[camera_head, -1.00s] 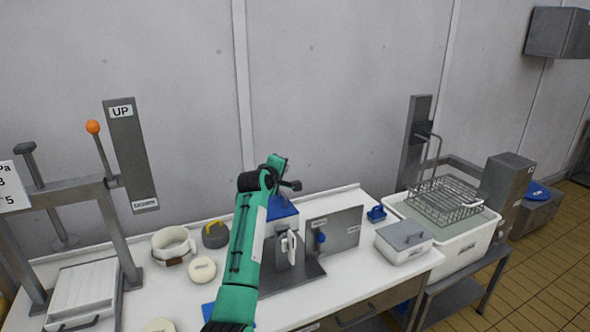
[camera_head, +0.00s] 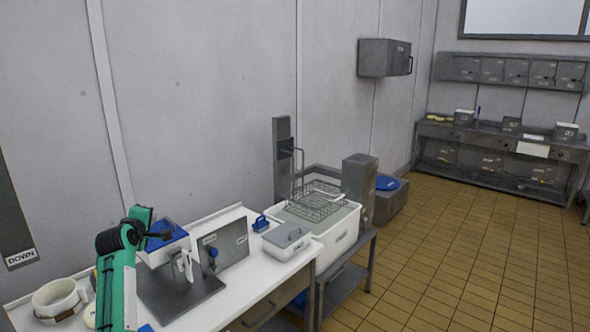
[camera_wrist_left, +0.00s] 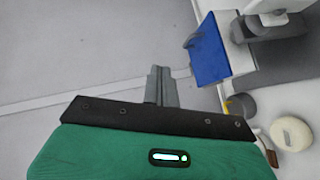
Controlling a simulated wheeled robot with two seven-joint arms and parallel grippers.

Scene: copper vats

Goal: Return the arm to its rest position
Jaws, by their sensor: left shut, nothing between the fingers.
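My left arm, green and black, rises from the bottom left of the head view beside the white worktop. Its gripper (camera_head: 163,236) shows small and dark in front of the blue-topped device (camera_head: 163,246). In the left wrist view the two grey fingers of the gripper (camera_wrist_left: 162,85) are together, with nothing between them. They stand against the pale wall, apart from the blue panel (camera_wrist_left: 208,50) to their right. My right gripper is in neither view.
The worktop (camera_head: 235,283) also carries a white pot (camera_head: 58,300) and a grey lidded box (camera_head: 287,240). A white basin (camera_head: 335,240) with a wire basket (camera_head: 318,203) stands to the right. Tiled floor (camera_head: 450,255) lies open at right, before a far shelf bench (camera_head: 490,150).

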